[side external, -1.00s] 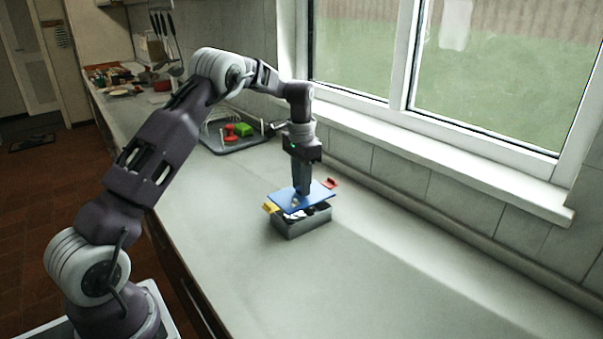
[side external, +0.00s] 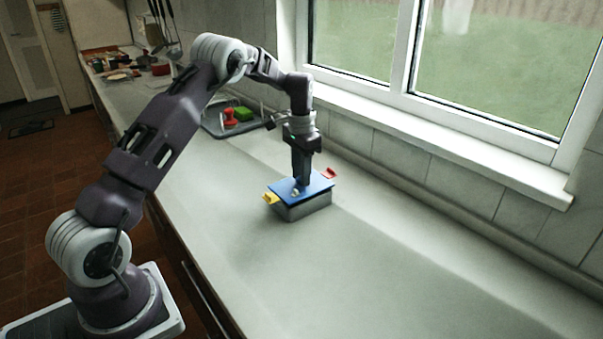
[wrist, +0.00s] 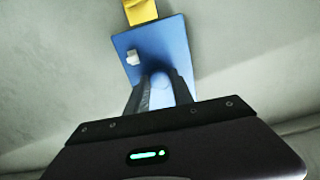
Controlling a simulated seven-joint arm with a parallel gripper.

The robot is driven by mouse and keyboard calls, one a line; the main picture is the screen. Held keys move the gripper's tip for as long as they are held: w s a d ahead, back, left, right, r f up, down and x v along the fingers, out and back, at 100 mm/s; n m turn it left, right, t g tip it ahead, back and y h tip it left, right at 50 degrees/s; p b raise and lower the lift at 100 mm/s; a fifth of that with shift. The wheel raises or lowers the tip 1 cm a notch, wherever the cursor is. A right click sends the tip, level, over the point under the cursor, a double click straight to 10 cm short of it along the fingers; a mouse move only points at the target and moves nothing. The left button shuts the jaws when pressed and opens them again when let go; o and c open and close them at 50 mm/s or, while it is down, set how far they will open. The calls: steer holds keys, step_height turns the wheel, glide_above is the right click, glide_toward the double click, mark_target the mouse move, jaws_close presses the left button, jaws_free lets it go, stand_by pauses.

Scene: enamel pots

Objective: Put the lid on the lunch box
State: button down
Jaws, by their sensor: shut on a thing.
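The grey lunch box (side external: 304,209) stands on the worktop. The blue lid (side external: 318,184) lies over its top, covering the opening, with a yellow clip (side external: 271,198) at its left end and a red clip (side external: 328,173) at its right end. Whether the lid sits fully flat on the rim I cannot tell. My gripper (side external: 300,184) points straight down and is shut on the lid near its middle. In the wrist view the fingers meet at the blue lid (wrist: 178,45), and the yellow clip (wrist: 141,11) shows at the far end. The box is hidden below the lid there.
A dish rack (side external: 215,127) with a red item (side external: 230,117) and a green block (side external: 243,113) stands behind, left of my gripper. The tiled wall and window sill run along the right. The worktop in front of the box is clear.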

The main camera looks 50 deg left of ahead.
steer(key=shift+f, duration=0.7)
stand_by(0.6)
steer(key=c, duration=1)
jaws_free()
steer(key=r, duration=0.6)
steer(key=d+r, duration=0.1)
steer(key=r, duration=0.2)
steer(key=shift+s, duration=0.2)
steer(key=s+d+r+t, duration=0.2)
steer(key=s+d+r, duration=0.8)
steer(key=r, duration=0.3)
steer(key=s+d+r+t, duration=0.25)
steer(key=s+d, duration=0.35)
steer(key=s, duration=0.5)
steer(key=shift+n+t, duration=0.5)
steer(key=shift+t, duration=0.05)
steer(key=s+d+f, duration=0.1)
steer(key=s, duration=0.3)
steer(key=s+d+f, duration=0.1)
steer(key=s, duration=0.3)
steer(key=s+d+f, duration=0.1)
steer(key=s+f, duration=0.1)
steer(key=s, duration=0.2)
steer(key=shift+s+d+f, duration=0.1)
steer(key=shift+s+d, duration=0.15)
steer(key=shift+d, duration=0.1)
